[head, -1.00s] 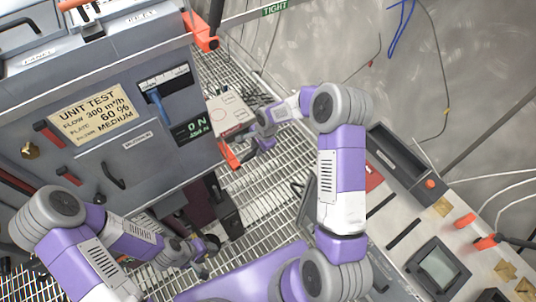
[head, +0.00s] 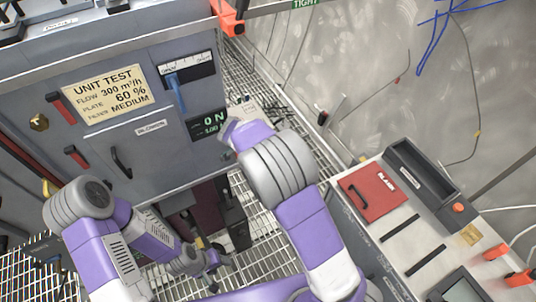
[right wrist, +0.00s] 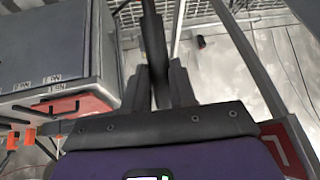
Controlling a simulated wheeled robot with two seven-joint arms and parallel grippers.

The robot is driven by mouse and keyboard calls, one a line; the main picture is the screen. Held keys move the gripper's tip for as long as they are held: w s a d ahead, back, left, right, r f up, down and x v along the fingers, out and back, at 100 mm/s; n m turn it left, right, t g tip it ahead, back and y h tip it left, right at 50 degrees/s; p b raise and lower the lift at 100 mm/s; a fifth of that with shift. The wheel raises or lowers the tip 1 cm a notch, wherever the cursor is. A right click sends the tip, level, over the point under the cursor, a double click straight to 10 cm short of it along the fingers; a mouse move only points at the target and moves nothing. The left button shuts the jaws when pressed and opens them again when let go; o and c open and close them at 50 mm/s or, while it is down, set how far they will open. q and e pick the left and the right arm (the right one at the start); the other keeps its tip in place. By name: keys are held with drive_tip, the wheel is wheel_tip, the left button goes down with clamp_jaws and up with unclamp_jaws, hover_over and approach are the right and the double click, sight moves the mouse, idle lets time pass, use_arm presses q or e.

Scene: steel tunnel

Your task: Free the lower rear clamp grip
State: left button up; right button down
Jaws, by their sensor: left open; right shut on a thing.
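A dark bar (right wrist: 154,45) stands between the fingers of my right gripper (right wrist: 160,85) in the right wrist view. The fingers are shut on it; I cannot tell for sure whether it is the lower rear clamp grip. In the head view my right arm hides that gripper and the cabinet's lower rear corner. An orange clamp (head: 229,17) shows at the cabinet's upper corner. My left gripper (head: 214,262) is open and low in front of the grey cabinet (head: 150,165), apart from its front face.
A grey bench (head: 400,225) with a red plate (head: 374,194) stands at the right. Wire-mesh floor (head: 262,238) lies between bench and cabinet. A blue lever (head: 177,92) and a lit display (head: 207,124) are on the cabinet front. Cables hang on the steel wall.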

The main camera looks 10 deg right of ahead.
drive_tip(key=shift+s+a+r+t+h+b, duration=0.1)
drive_tip(key=shift+a+r+t+h+b, duration=0.1)
drive_tip(key=shift+a+h+b, duration=0.4)
drive_tip(key=shift+s+a+r+t+h+b, duration=0.1)
drive_tip(key=shift+s+a+t+h+b, duration=0.1)
drive_tip(key=shift+a+h+b, duration=0.35)
drive_tip(key=shift+s+a+r+t+h+b, duration=0.1)
drive_tip(key=shift+a+r+t+h+b, duration=0.1)
drive_tip(key=shift+a+h+b, duration=0.35)
drive_tip(key=shift+d, duration=0.1)
drive_tip(key=c, duration=1.2)
unclamp_jaws()
drive_tip(key=p+v, duration=0.2)
drive_tip(key=v, duration=0.5)
drive_tip(key=shift+a+r, duration=0.1)
drive_tip(key=shift+a, duration=0.15)
